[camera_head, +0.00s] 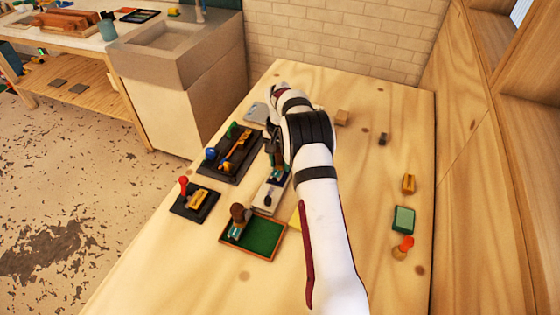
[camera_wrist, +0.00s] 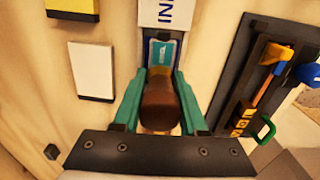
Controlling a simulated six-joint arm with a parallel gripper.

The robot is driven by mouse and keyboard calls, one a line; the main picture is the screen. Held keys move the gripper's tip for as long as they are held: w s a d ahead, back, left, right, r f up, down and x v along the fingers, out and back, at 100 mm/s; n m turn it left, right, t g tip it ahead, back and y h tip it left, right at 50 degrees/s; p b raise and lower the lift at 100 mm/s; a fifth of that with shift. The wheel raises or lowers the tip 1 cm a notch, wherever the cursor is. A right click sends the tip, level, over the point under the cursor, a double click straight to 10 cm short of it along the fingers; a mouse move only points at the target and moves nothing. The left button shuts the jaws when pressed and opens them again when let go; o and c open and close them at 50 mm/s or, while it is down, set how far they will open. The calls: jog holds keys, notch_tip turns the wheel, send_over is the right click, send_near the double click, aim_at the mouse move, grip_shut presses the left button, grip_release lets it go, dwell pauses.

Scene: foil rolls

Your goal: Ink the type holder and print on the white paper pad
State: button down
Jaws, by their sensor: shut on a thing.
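My gripper (camera_wrist: 160,85), with teal fingers, is shut on a brown-handled piece (camera_wrist: 160,104) that looks like the type holder. In the head view my gripper (camera_head: 276,165) is left of the table's middle. A small blue-teal plate (camera_wrist: 160,52) shows just beyond the handle, at the lower edge of a white card with dark letters (camera_wrist: 163,14). I cannot tell whether the held piece touches anything. A white pad (camera_wrist: 95,72) lies left of the gripper in the wrist view. My arm hides much of the table's middle in the head view.
A green tray (camera_head: 265,236) with another brown-handled piece (camera_head: 238,213) at its corner lies nearer the front. A dark tool tray (camera_head: 222,168) and a small black tray (camera_head: 181,203) lie left. A green block (camera_head: 403,219) stands right. The front table area is clear.

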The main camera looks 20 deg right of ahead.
jog(key=shift+f, duration=0.55)
dwell(1.2)
jog(key=shift+r, duration=3.55)
jog(key=s+d+n, duration=0.5)
jog(key=d+n, duration=0.4)
jog(key=shift+s+d+f, duration=0.1)
jog(key=shift+f, duration=2.75)
jog(key=shift+f, duration=0.6)
